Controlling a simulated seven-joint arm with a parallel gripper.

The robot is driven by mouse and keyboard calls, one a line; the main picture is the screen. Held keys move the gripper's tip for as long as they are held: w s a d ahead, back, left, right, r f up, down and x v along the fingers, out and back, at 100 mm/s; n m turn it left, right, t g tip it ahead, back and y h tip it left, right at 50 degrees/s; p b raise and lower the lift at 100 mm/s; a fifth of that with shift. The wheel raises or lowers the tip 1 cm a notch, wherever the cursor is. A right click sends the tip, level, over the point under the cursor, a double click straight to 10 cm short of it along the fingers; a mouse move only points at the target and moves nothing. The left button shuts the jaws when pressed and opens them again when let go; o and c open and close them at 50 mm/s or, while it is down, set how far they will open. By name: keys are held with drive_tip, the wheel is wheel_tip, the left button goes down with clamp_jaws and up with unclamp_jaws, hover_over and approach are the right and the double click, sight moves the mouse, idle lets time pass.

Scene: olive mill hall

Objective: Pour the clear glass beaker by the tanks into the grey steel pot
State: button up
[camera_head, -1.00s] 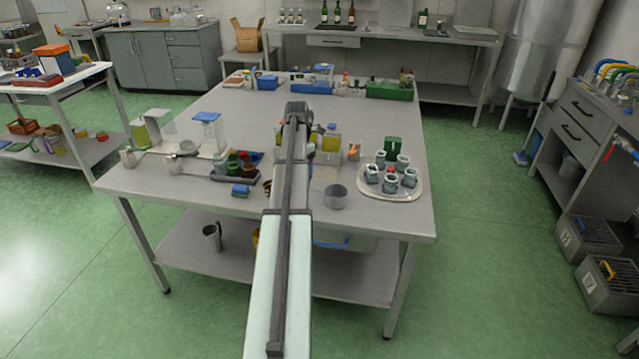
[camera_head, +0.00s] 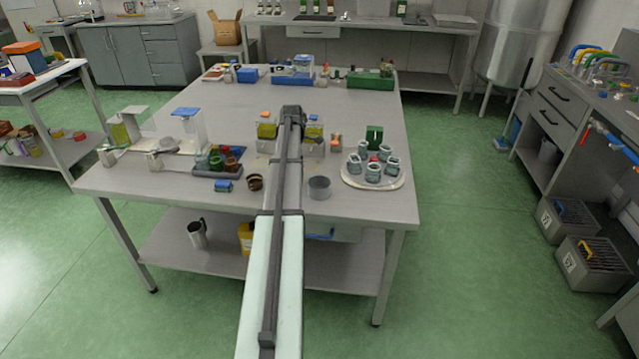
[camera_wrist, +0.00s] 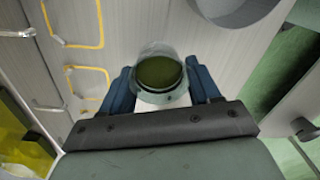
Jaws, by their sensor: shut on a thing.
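My gripper (camera_wrist: 162,82) has its blue fingers shut on the clear glass beaker (camera_wrist: 150,50), one on each side. The wrist view looks into its round mouth, where olive-green liquid shows. In the head view my arm hides the gripper and beaker. The grey steel pot (camera_head: 319,188) stands near the table's front edge, just right of my arm. A grey round shape at the top of the wrist view, right of the beaker, looks like this pot (camera_wrist: 232,8). Tanks with yellow-green contents (camera_head: 266,132) stand on both sides of my arm.
Right of the pot is a round tray (camera_head: 349,180) with several small jars. Left of my arm are a small brown pot (camera_head: 255,183), a blue item (camera_head: 223,186) and a dark tray (camera_head: 205,174) of coloured cups. The table (camera_head: 240,105) behind the tanks is largely clear.

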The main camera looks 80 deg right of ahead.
drive_tip(key=m, duration=0.2)
drive_tip(key=d+m, duration=0.1)
drive_tip(key=m, duration=0.1)
drive_tip(key=shift+w, duration=0.15)
drive_tip(key=m, duration=0.5)
drive_tip(key=shift+d+m, duration=0.2)
drive_tip(key=shift+m, duration=0.1)
drive_tip(key=m, duration=0.4)
drive_tip(key=shift+w+d, duration=0.1)
drive_tip(key=shift+d, duration=0.05)
drive_tip(key=m, duration=0.4)
drive_tip(key=shift+m, duration=0.4)
drive_tip(key=shift+s+a+r+t+h, duration=0.35)
drive_tip(key=shift+s+a+t+h, duration=0.25)
drive_tip(key=shift+s+t, duration=0.3)
drive_tip(key=shift+s+a+r+t+h, duration=0.3)
drive_tip(key=shift+s+a+t+h, duration=0.3)
drive_tip(key=shift+t, duration=0.4)
drive_tip(key=shift+s+r+t+h, duration=0.4)
drive_tip(key=shift+s+r+t, duration=0.1)
drive_tip(key=shift+r, duration=0.15)
drive_tip(key=shift+s+a+r+t+h, duration=0.3)
drive_tip(key=shift+s+r+t, duration=0.1)
drive_tip(key=shift+r, duration=0.2)
drive_tip(key=shift+s+a+r+t+h, duration=0.2)
drive_tip(key=shift+s+a+r+t, duration=0.15)
drive_tip(key=shift+r, duration=0.25)
